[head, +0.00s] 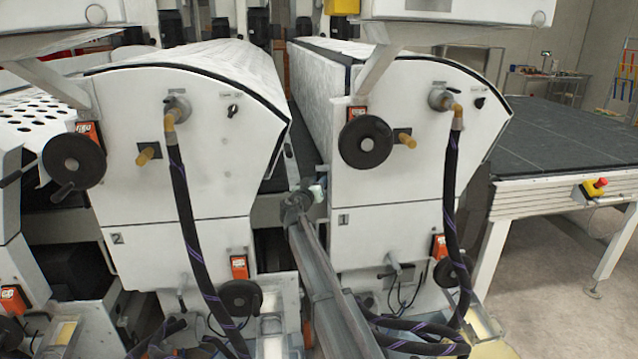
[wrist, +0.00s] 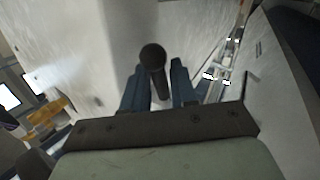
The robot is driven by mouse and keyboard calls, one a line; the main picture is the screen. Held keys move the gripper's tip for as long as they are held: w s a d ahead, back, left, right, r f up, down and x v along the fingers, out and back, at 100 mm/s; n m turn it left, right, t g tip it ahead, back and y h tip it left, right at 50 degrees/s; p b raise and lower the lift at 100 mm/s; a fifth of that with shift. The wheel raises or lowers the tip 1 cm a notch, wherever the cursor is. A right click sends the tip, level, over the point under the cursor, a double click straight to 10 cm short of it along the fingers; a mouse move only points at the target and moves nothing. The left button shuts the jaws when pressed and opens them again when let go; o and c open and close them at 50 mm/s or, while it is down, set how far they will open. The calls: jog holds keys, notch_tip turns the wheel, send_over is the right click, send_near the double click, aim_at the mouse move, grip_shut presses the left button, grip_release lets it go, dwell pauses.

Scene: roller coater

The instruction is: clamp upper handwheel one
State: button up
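Upper handwheel one (head: 366,142) is a black disc on the upper white front of the machine unit marked 1, in the head view. My gripper (head: 318,191) is small and partly hidden behind my arm, at the left edge of unit 1, below and left of this wheel and apart from it. In the wrist view my gripper (wrist: 160,88) has its two blue fingers spread. A dark rod with a round end (wrist: 152,58) shows between and beyond the fingertips. I cannot tell whether it belongs to the handwheel or whether a finger touches it.
Unit 2 stands left, with its own upper handwheel (head: 74,160). A narrow gap separates the units. A dark hose (head: 449,190) hangs down unit 1, right of the wheel. A yellow knob (head: 408,140) sticks out beside it. A lower handwheel (head: 452,271) sits lower right.

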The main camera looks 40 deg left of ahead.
jog(key=shift+w, duration=0.35)
grip_shut()
dwell(0.3)
